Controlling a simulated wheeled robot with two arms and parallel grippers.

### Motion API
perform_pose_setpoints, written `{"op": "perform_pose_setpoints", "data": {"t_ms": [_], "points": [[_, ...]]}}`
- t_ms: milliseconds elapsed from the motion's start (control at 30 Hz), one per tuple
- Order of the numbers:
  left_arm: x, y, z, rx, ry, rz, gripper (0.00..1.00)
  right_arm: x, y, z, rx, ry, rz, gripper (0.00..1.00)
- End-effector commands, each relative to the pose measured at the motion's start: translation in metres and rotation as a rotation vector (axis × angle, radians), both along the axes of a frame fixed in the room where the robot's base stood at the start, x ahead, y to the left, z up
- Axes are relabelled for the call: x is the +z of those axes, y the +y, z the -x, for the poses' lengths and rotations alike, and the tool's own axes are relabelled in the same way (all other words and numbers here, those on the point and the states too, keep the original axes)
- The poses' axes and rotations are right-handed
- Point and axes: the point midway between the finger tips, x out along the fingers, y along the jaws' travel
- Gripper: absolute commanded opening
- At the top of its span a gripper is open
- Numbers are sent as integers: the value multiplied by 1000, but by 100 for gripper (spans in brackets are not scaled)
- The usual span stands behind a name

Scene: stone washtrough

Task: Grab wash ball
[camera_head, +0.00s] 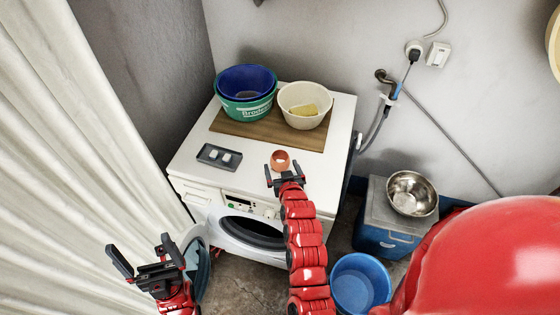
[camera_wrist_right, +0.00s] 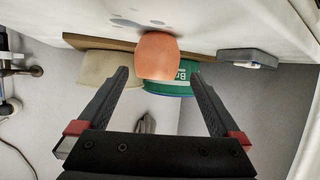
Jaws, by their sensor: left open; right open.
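The wash ball (camera_head: 280,160) is a small orange rounded piece on top of the white washing machine, near its front. It also shows in the right wrist view (camera_wrist_right: 158,56), beyond and between the fingertips. My right gripper (camera_head: 284,172) is open at the ball, with its fingers pointing toward it; the fingers also show in the right wrist view (camera_wrist_right: 160,80). I cannot tell whether they touch the ball. My left gripper (camera_head: 142,256) is open and empty, low at the left in front of the curtain.
The washing machine (camera_head: 192,158) has its round door open. On it are a brown board (camera_head: 232,125), blue and green basins (camera_head: 243,85), a cream basin (camera_head: 300,97) and a grey soap tray (camera_head: 219,156). A metal bowl (camera_head: 412,193) and blue bucket (camera_head: 359,284) stand right.

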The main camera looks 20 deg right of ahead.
Motion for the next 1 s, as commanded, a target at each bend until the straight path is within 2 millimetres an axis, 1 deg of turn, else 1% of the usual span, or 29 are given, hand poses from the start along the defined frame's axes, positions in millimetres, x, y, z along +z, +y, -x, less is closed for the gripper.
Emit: {"op": "perform_pose_setpoints", "data": {"t_ms": [167, 400, 600, 733, 967, 1000], "points": [[6, 0, 0, 0, 0, 0, 100, -1, -1, -6, 1, 2, 0, 100], [27, 0, 0, 0, 0, 0, 100, -6, -9, -30, 0, 2, 0, 100], [33, 0, 0, 0, 0, 0, 100, -17, -10, -45, 1, 4, -1, 100], [34, 0, 0, 0, 0, 0, 100, -19, -11, -49, 1, 2, -1, 100], [33, 0, 0, 0, 0, 0, 100, -20, -11, -50, 1, 1, 0, 100], [33, 0, 0, 0, 0, 0, 100, -20, -11, -50, 1, 1, 0, 95]]}}
